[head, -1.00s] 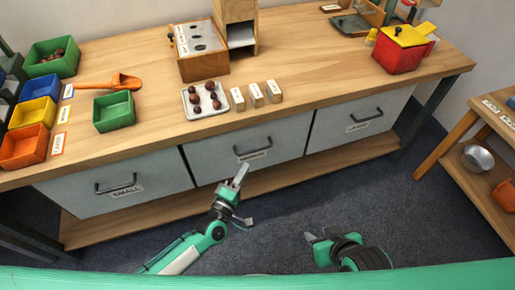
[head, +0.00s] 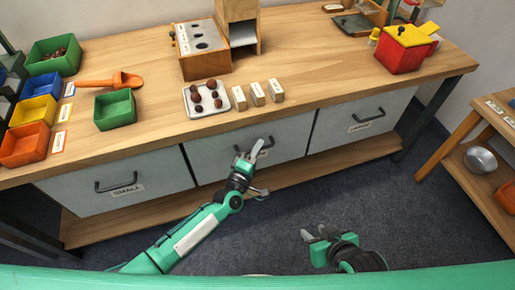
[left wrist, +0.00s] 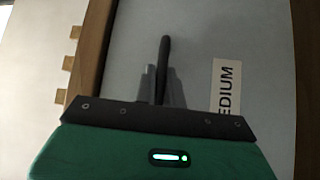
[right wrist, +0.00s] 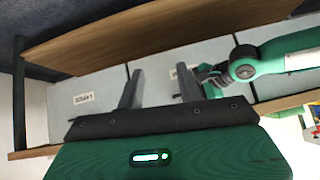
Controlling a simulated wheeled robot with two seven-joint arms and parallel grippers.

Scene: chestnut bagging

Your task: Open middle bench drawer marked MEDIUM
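The middle drawer (head: 216,160) is closed, its front flush with its neighbours. Its dark bar handle (left wrist: 164,60) shows in the left wrist view beside the label "MEDIUM" (left wrist: 226,88), partly cut off by my gripper. My left gripper (head: 250,153) is at this handle and covers most of it in the head view. In the left wrist view its fingers (left wrist: 162,82) lie close on both sides of the bar. I cannot tell whether they press on it. My right gripper (head: 313,237) is open and empty, away from the bench; it also shows in the right wrist view (right wrist: 160,80).
The SMALL drawer (head: 70,192) and the right drawer (head: 335,128) flank the middle one, both closed. A wooden shelf (head: 290,178) runs below. On the benchtop stand bins, a tray of chestnuts (head: 190,112) and label blocks (head: 257,94). The floor in front is clear.

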